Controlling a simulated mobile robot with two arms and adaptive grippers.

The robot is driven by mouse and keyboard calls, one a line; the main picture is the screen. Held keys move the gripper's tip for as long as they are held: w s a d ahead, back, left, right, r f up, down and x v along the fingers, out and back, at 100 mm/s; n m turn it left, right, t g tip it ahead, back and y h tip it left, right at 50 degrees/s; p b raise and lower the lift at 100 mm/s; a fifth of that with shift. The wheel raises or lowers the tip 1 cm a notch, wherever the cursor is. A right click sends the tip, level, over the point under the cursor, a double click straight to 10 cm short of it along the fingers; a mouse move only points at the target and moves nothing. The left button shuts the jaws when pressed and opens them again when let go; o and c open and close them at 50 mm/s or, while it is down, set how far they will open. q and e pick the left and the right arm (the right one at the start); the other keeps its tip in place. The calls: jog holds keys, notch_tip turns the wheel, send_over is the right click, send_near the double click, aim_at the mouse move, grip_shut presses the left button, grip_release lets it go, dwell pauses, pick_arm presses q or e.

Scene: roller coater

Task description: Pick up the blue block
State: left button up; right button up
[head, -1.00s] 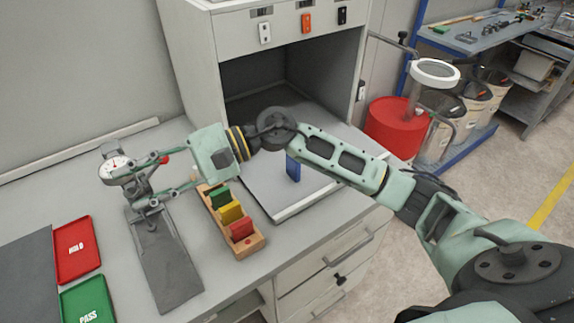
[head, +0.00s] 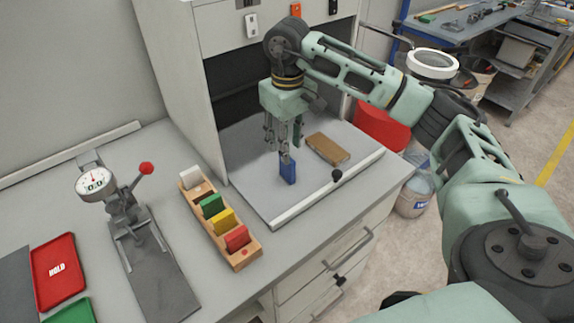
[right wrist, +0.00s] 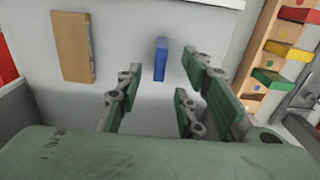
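The blue block (head: 288,168) stands upright on the light board inside the open grey cabinet bay. It also shows in the right wrist view (right wrist: 161,59), beyond my open fingers and roughly between them. My right gripper (head: 283,150) points down just above and behind the blue block, with its fingers apart and nothing held. In the right wrist view the finger pads (right wrist: 165,88) are spread with clear space between them. Whether a finger touches the block cannot be told. My left gripper is not in view.
A brown block (head: 328,148) lies right of the blue block. A wooden rack (head: 247,252) with white, green, yellow and red blocks stands left. A dial gauge stand (head: 130,215) and red HOLD tray (head: 60,268) are farther left. Cabinet walls flank the bay.

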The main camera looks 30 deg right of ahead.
aim_at(287, 168)
jog(key=shift+f+p, duration=0.5)
jog(key=shift+f, duration=1.45)
grip_shut()
